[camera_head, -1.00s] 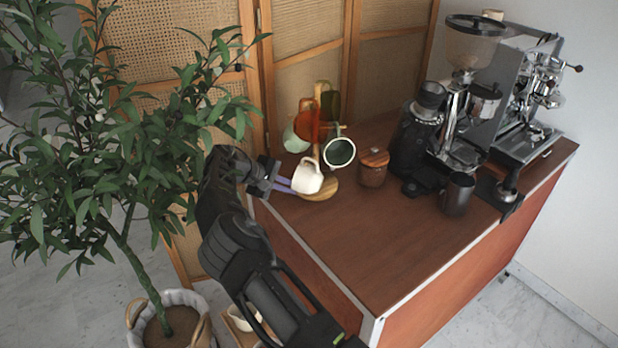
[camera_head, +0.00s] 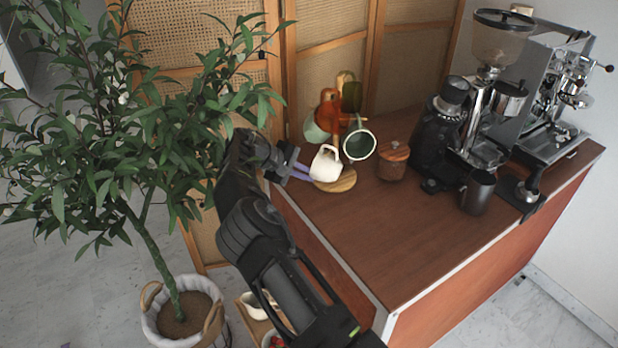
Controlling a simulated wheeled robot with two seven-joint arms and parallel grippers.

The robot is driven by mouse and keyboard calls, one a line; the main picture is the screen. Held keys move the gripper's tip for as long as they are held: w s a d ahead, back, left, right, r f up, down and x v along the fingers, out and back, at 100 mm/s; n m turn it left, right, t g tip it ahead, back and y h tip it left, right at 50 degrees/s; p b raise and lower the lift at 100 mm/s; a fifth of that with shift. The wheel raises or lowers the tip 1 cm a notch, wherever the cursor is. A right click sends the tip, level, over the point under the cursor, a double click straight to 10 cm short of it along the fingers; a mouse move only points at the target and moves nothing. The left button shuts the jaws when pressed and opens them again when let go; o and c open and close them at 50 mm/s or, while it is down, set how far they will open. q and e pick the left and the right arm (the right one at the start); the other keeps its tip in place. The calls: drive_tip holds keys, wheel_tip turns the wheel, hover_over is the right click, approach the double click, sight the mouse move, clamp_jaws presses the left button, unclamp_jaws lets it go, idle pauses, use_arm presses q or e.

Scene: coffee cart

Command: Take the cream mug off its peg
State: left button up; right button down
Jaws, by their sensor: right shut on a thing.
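The cream mug (camera_head: 325,164) is at the mug tree, in front of its post and above the round wooden base (camera_head: 336,182). It is tilted. My right gripper (camera_head: 303,171) comes from the left and is shut on the mug's left side. Whether the mug's handle is still around a peg cannot be made out. A dark green mug with a white rim (camera_head: 359,144), an orange mug (camera_head: 329,108) and a pale green mug (camera_head: 314,131) hang on the same tree. My left gripper is not in view.
A lidded wooden jar (camera_head: 393,162) stands right of the tree. The grinder (camera_head: 437,135), a dark cup (camera_head: 477,192) and the espresso machine (camera_head: 545,90) are farther right. A potted plant (camera_head: 180,307) stands left. The front of the cart top (camera_head: 400,240) is clear.

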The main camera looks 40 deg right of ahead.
drive_tip(key=shift+s+a+r, duration=0.1)
drive_tip(key=shift+a+r, duration=0.05)
drive_tip(key=s+a+b, duration=0.3)
drive_tip(key=a, duration=0.5)
drive_tip(key=s+a+b, duration=0.3)
drive_tip(key=s+a, duration=0.1)
drive_tip(key=a, duration=0.4)
drive_tip(key=shift+s, duration=0.3)
drive_tip(key=shift+w+d, duration=0.1)
